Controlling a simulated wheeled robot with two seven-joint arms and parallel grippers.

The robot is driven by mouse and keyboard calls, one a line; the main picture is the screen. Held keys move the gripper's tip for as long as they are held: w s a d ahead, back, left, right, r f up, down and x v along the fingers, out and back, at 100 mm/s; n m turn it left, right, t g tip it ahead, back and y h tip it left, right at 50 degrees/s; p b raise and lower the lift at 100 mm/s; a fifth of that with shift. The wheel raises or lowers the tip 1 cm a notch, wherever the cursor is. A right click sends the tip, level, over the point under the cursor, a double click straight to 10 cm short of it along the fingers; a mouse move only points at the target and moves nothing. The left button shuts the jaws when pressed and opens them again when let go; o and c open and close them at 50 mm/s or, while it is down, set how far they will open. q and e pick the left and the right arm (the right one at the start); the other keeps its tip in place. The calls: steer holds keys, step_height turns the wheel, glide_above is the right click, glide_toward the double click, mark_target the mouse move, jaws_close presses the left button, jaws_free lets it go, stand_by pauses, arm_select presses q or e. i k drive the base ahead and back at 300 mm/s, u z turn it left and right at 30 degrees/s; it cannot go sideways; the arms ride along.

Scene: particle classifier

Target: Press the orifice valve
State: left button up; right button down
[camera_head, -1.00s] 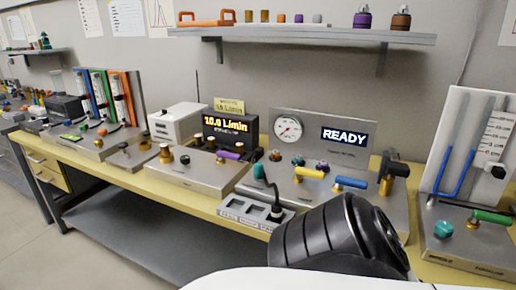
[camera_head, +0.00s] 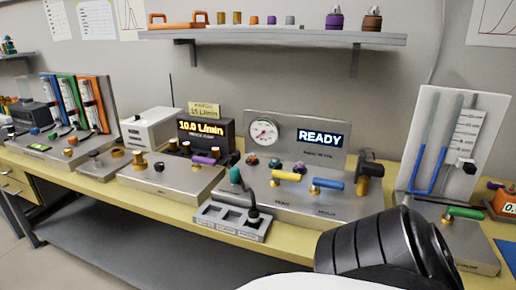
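Several valves stand on the bench, but their labels are too small for me to tell which is the orifice valve. A yellow-handled valve (camera_head: 290,177) and a blue-handled valve (camera_head: 327,184) sit on the steel unit with the READY display (camera_head: 320,138). A purple-handled valve (camera_head: 205,161) sits on the steel box to its left. A green-handled valve (camera_head: 464,213) is on the manometer unit at right. Neither of my grippers shows. A black ribbed part of my own body covers the lower right and hides some of the bench front.
A grey slotted holder (camera_head: 222,222) stands at the bench front with a dark tool in it. A pressure gauge (camera_head: 263,132) and the 10.0 L/min display (camera_head: 203,131) stand behind. A wall shelf (camera_head: 280,33) hangs above. The manometer board (camera_head: 455,145) rises at right.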

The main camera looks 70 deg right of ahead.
mark_target(196, 160)
steer(key=z, duration=1.4)
